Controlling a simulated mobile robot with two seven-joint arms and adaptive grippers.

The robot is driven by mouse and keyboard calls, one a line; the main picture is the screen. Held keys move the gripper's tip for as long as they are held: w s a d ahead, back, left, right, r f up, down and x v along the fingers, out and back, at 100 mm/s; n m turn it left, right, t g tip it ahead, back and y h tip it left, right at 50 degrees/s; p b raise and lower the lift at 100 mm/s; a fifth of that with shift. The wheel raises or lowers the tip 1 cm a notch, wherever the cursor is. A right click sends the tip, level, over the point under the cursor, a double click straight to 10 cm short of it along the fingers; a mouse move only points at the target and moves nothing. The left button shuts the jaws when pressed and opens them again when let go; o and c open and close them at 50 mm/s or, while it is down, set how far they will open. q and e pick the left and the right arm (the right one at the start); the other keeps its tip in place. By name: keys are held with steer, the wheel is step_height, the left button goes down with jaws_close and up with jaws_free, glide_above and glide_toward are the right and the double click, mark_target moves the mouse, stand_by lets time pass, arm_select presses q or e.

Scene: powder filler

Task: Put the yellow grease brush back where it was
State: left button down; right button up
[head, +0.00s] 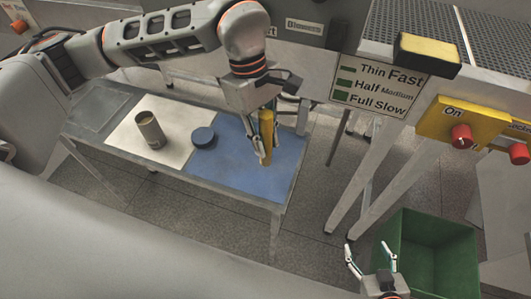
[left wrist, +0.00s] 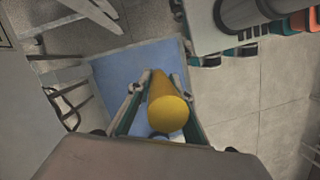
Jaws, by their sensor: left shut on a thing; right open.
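The yellow grease brush (head: 266,128) is upright between the fingers of my left gripper (head: 262,152), over the blue mat (head: 230,167) of the low table. I cannot tell whether its lower end touches the mat. In the left wrist view the brush's round yellow end (left wrist: 168,113) faces the camera, with the gripper's fingers (left wrist: 155,95) on both sides and the blue mat (left wrist: 115,72) behind. My right gripper (head: 371,258) is open and empty at the lower right, beside the green bin.
An open can (head: 150,130) stands on the white mat (head: 122,128). A green bin (head: 440,250) is on the floor.

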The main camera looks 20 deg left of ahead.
mark_target(266, 115)
arm_select(q)
steer(key=shift+w+a+x, duration=0.1)
steer(key=shift+a+x, duration=0.1)
steer(key=shift+x, duration=0.75)
steer(key=shift+w+a+x, duration=0.15)
steer(key=shift+a+x, duration=0.05)
steer(key=shift+x, duration=0.75)
steer(key=shift+w+a+x, duration=0.1)
steer(key=shift+a+x, duration=0.1)
steer(key=shift+x, duration=0.7)
steer(key=shift+f, duration=0.25)
steer(key=shift+f, duration=0.15)
steer(key=c, duration=1.8)
jaws_free()
steer(key=v, duration=1.2)
